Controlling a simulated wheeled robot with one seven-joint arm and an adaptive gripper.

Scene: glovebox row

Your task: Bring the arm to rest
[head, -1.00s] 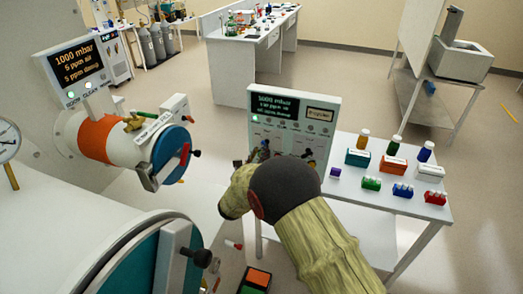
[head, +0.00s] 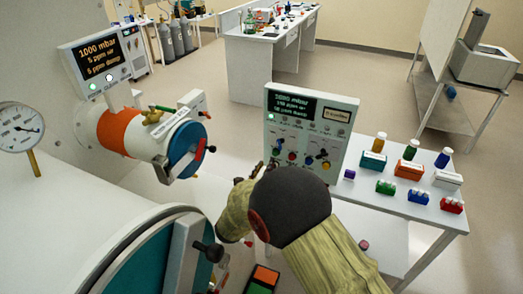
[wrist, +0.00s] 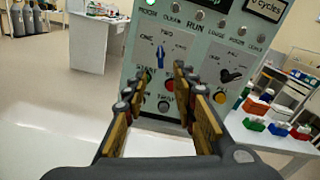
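My arm reaches in from the bottom of the head view in a tan sleeve with a dark joint. My gripper shows in the wrist view (wrist: 158,78), its two fingers spread apart with nothing between them. In the head view it is mostly hidden behind the dark joint. The fingers point at the front of a pale green control panel (wrist: 200,75), which has knobs, a red button and a yellow button. That panel also shows in the head view (head: 309,110) with a lit display. I cannot tell whether the fingertips touch it.
A glovebox with a round teal door (head: 140,262) and an orange-banded port (head: 115,132) stands at the left. A white table (head: 425,217) at the right holds bottles and coloured racks. A dark tray with orange and green parts (head: 262,280) is below.

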